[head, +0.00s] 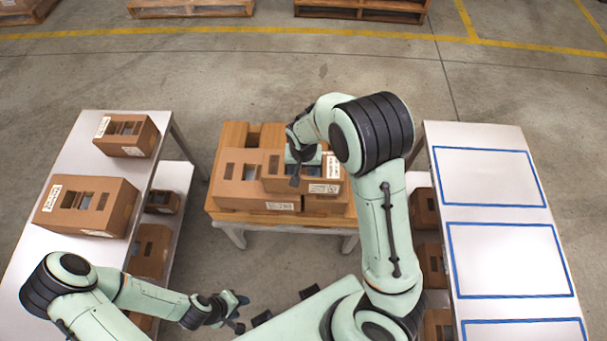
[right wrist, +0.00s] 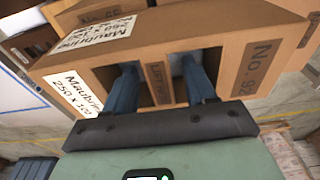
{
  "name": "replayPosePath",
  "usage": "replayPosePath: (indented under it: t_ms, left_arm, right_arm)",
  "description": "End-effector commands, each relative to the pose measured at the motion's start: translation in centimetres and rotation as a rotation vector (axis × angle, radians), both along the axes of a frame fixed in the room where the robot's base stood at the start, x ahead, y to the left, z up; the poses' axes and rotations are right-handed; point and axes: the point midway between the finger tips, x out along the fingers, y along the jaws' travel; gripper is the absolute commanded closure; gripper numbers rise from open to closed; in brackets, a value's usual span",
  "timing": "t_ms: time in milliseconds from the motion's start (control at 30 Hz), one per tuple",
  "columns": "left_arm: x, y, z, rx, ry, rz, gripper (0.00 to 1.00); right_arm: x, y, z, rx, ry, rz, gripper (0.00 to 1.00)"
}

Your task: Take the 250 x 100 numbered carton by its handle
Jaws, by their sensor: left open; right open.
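A brown carton (head: 280,186) sits on top of other cartons on the middle wooden-topped table. In the right wrist view this carton (right wrist: 225,42) fills the upper part, with "No. 92" and white labels. The label (right wrist: 75,93) seems to read 250 x 120, but its last digits are blurred. My right gripper (head: 301,168) is open at the carton. My left gripper (head: 238,313) is open and empty, low in front of the table.
More cartons (head: 239,182) lie under and beside it on the table (head: 215,211). Two cartons stand on the left white table (head: 75,165), others on shelves below. The right white table (head: 490,220) has blue-outlined areas and a clear top. Pallets (head: 360,8) lie far back.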

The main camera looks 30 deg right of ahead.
Motion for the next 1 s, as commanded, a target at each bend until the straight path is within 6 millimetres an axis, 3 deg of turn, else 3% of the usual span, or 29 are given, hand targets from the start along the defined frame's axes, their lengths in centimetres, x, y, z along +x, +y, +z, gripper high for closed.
replayPosePath:
  t_ms: [33, 200, 1000]
  left_arm:
    - [0.01, 0.01, 0.01, 0.0, 0.0, 0.0, 0.57]
    - [0.01, 0.01, 0.01, 0.0, 0.0, 0.0, 0.57]
    - [0.01, 0.01, 0.02, 0.0, 0.0, 0.0, 0.57]
  right_arm:
    - [0.02, 0.01, 0.03, 0.0, 0.0, 0.0, 0.48]
    - [0.01, 0.02, 0.05, 0.0, 0.0, 0.0, 1.0]
    - [0.02, 0.02, 0.08, 0.0, 0.0, 0.0, 1.0]
